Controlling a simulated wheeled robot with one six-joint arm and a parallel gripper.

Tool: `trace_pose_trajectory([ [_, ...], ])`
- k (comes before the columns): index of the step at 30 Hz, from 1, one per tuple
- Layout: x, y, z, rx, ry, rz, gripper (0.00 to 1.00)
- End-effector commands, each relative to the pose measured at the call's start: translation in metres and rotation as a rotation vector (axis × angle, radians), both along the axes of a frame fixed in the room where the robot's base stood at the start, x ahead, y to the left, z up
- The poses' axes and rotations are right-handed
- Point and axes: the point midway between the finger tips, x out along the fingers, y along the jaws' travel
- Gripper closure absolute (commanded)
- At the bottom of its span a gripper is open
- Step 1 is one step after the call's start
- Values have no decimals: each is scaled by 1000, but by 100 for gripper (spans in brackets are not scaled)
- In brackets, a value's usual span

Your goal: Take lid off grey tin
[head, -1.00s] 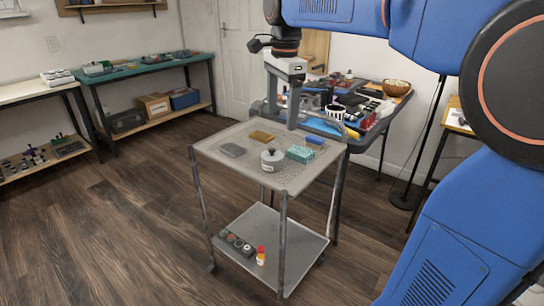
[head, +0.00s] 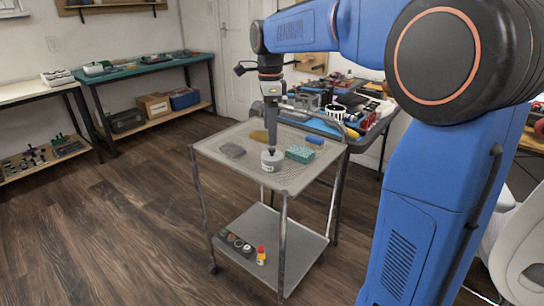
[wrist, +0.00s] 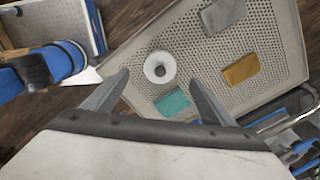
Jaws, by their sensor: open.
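The grey tin (head: 271,164) stands upright on the trolley's top shelf, with its lid and dark knob on top. Whether the fingers touch the lid I cannot tell.
A cluttered table (head: 368,135) stands behind. The shelf front is clear.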

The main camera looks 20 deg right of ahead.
Motion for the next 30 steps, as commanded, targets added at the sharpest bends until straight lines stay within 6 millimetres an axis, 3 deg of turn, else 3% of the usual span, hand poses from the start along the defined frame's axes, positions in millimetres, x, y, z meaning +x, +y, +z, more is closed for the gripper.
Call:
trace_pose_trajectory([
  [3, 0, 0, -18, 0, 2, 0, 22],
  [11, 0, -1, -34, 0, 0, 0, 22],
  [21, 0, -6, -75, -1, 2, 1, 22],
  [30, 0, -6, -82, 0, -1, 1, 22],
])
